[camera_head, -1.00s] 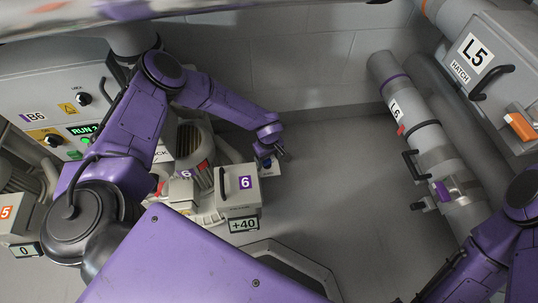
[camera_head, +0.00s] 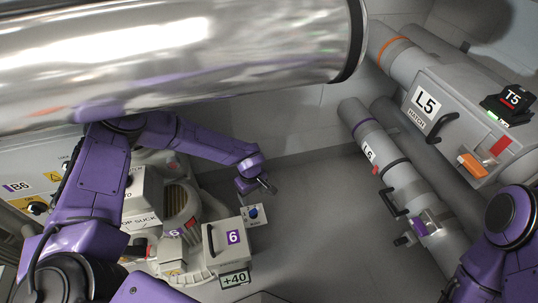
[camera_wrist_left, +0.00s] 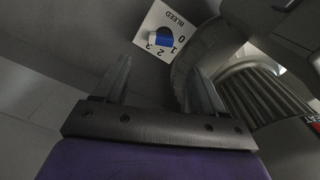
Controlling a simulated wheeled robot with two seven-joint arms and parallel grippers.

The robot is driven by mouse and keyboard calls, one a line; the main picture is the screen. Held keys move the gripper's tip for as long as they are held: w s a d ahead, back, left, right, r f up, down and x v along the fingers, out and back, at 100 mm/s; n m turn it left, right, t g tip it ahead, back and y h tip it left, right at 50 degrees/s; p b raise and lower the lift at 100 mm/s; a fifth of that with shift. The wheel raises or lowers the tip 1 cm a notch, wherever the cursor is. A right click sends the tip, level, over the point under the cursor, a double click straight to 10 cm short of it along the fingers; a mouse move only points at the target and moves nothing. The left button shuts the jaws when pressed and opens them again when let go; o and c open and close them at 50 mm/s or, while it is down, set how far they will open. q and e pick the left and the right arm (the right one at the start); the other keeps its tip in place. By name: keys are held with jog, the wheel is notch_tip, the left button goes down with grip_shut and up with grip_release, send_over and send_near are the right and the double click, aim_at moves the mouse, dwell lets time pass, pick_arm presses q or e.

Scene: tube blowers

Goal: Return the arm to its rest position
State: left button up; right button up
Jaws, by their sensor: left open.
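My left arm (camera_head: 185,140) comes in from the left in the head view, purple and bent, reaching out over the blower. Its left gripper (camera_head: 268,185) is open and empty, in the air near the bleed dial panel (camera_head: 253,215). In the left wrist view the two fingers of the left gripper (camera_wrist_left: 160,85) stand apart with nothing between them. The bleed dial panel (camera_wrist_left: 177,22) with its blue knob (camera_wrist_left: 160,38) lies beyond the fingertips, apart from them. My right arm (camera_head: 500,240) shows at the lower right edge; its gripper is out of view.
A box marked 6 (camera_head: 225,255) with a +40 display (camera_head: 235,278) stands below the left gripper. Tube L6 (camera_head: 375,160) and tube L5 with its hatch (camera_head: 440,110) run along the right. A large shiny pipe (camera_head: 170,55) crosses the top left. The floor (camera_head: 330,220) between is clear.

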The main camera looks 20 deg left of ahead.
aim_at(254, 210)
pick_arm(q)
notch_tip(254, 210, down, 10)
jog(key=b, duration=0.3)
jog(key=shift+s+f+b, duration=0.1)
jog(key=shift+b, duration=0.3)
